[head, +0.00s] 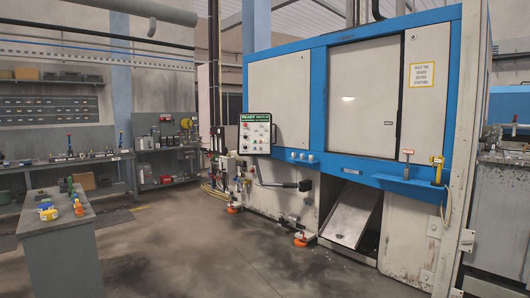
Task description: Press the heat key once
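A control panel (255,134) is mounted at the left front corner of a large blue and white machine (330,90). It has a dark header strip with green and white lettering, the first word of which looks like READY. Below this is a pale face with several small keys, some of them red. The key labels are too small to read, so I cannot tell which one is the heat key. A few small knobs or buttons (301,156) sit on the blue rail right of the panel. My gripper is not in view.
A grey bench (62,245) with small coloured items stands at the left front. Shelves and a workbench line the back left wall. A black-ended lever (303,186), hoses and orange-footed supports (300,240) stick out below the panel. The floor (190,255) in the middle is clear.

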